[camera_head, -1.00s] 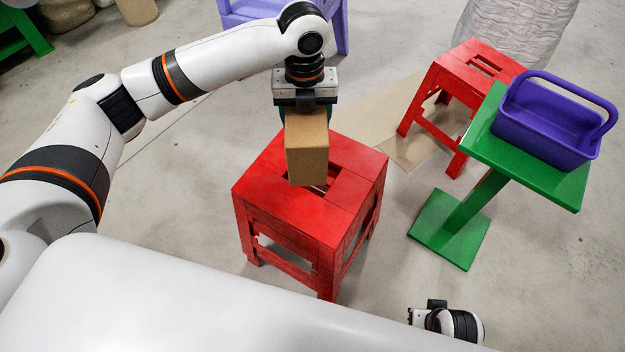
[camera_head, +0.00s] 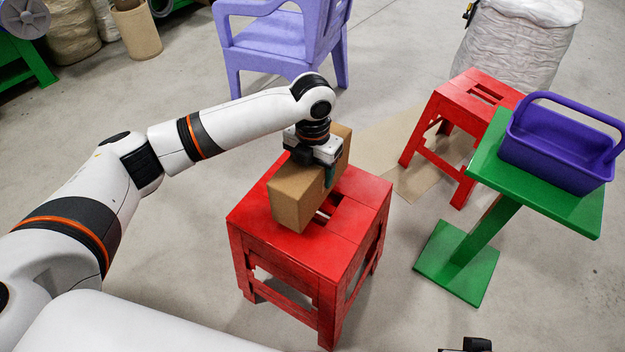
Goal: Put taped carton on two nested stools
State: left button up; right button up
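The brown carton (camera_head: 295,197) is over the top of the near red stool (camera_head: 345,225), set at a slant. Its underside is at or just above the seat; I cannot tell whether it touches. My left gripper (camera_head: 314,168) is above the carton from behind and straddles it, with one teal finger against its right side. The other finger is hidden. The near stool looks like a nested pair, though its layers are hard to tell apart. My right gripper is not in view; only a small dark part of my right arm shows at the bottom edge.
Another red stool (camera_head: 462,110) stands at the back right on a flat cardboard sheet (camera_head: 385,137). A green stand (camera_head: 540,205) on the right holds a purple basket (camera_head: 550,155). A lilac chair (camera_head: 275,45) and a whitish sack (camera_head: 520,45) are behind. The floor at front right is clear.

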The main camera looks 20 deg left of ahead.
pick_arm(q)
notch_tip(320, 180, down, 3)
jog(key=shift+f+b, duration=0.1)
jog(key=shift+b, duration=0.2)
jog(key=o, duration=1.4)
jog(key=shift+f, duration=0.1)
jog(key=shift+o, duration=0.2)
